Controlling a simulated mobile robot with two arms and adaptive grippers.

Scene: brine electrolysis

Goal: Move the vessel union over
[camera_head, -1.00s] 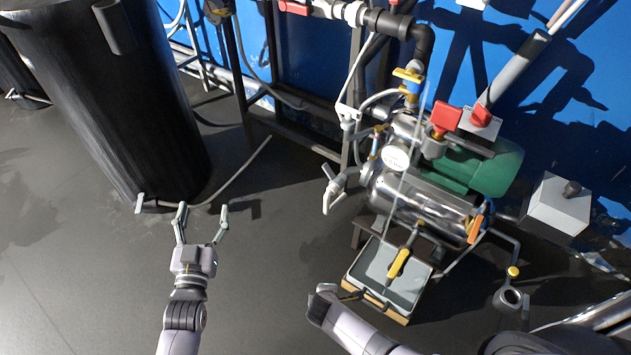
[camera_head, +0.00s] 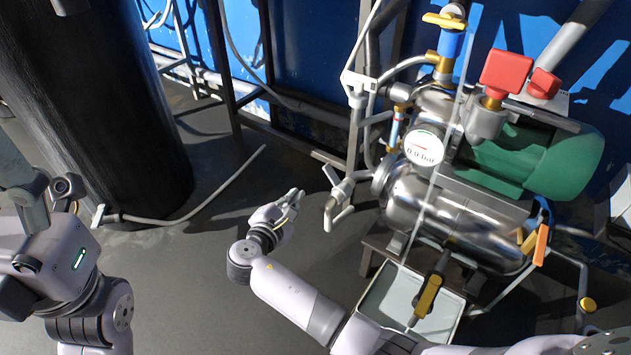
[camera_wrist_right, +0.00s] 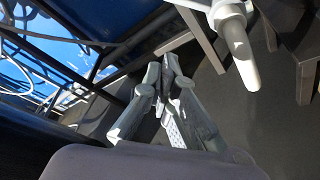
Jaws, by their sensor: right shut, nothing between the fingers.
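A grey fitting with a downward spout and a lever (camera_head: 340,200), which I take to be the vessel union, sits at the left end of the shiny steel vessel (camera_head: 450,225). A similar grey downward pipe shows at the top of the right wrist view (camera_wrist_right: 237,45). My right gripper (camera_head: 296,196) is just left of this fitting, apart from it. Its fingers are shut and empty, as the right wrist view shows them together (camera_wrist_right: 168,68). My left gripper (camera_head: 45,195) is large at the left edge. Its fingertips are not clear.
A black cylindrical tank (camera_head: 90,110) stands at left, with a thin grey hose (camera_head: 215,195) on the floor. A grey tray (camera_head: 395,300) lies below the vessel. A dark frame (camera_head: 290,100) stands behind.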

